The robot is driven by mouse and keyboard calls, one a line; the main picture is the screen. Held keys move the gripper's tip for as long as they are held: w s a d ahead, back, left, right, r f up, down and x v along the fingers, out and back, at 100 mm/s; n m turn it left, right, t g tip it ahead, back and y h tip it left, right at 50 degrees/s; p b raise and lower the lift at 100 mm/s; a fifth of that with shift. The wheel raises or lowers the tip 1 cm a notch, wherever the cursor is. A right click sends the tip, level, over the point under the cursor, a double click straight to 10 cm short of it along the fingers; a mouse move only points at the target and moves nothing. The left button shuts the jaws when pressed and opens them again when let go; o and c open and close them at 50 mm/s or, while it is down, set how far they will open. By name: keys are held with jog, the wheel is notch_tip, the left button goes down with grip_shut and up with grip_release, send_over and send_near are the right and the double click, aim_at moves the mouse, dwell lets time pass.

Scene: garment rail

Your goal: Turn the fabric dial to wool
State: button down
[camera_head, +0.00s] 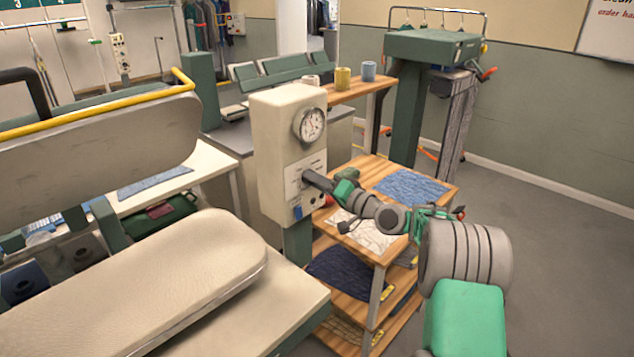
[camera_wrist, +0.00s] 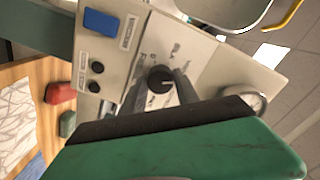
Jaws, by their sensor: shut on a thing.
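The fabric dial (camera_wrist: 160,79) is a round black knob with a light pointer line, on a white label plate on the cream control box (camera_head: 265,130). Small printed words and marks surround it in the wrist view, too small to read. My gripper (camera_wrist: 166,88) has its two dark fingers on either side of the knob, shut on it. In the head view my gripper (camera_head: 310,179) reaches the front of the box and hides the dial. Which fabric the pointer faces cannot be told.
A round gauge (camera_head: 309,124) sits above the label plate. A blue switch (camera_wrist: 102,22) and two black knobs are nearby. A wooden shelf cart (camera_head: 447,194) with folded cloths stands below my arm. The padded pressing board (camera_head: 150,285) lies at left.

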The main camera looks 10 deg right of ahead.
jog(key=c, duration=0.9)
grip_release()
jog(key=shift+d, duration=0.1)
jog(key=b+v, duration=0.2)
jog(key=v, duration=0.5)
jog(key=shift+s+d, duration=0.15)
jog(key=shift+s, duration=0.1)
